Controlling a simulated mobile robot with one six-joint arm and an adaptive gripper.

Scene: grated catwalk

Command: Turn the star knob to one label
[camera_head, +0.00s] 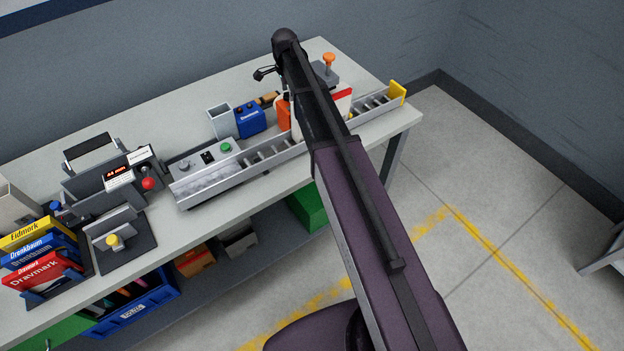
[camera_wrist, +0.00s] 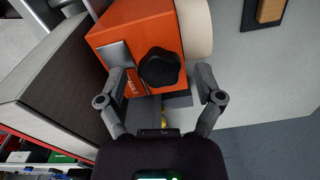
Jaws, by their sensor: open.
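The black star knob (camera_wrist: 160,67) sits on the front of an orange box (camera_wrist: 117,38) in the wrist view. My gripper (camera_wrist: 160,76) is open, with one finger on each side of the knob. I cannot tell whether either finger touches it. In the head view, part of an orange body (camera_head: 283,112) shows beside my arm. My arm hides the knob and my gripper there.
A conveyor (camera_head: 240,165) runs along the bench front. A blue device (camera_head: 250,119) and a grey open box (camera_head: 219,121) stand behind it. An orange-topped post (camera_head: 328,60) is right of my arm. Boxes (camera_head: 45,270) and a handled machine (camera_head: 105,175) stand left.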

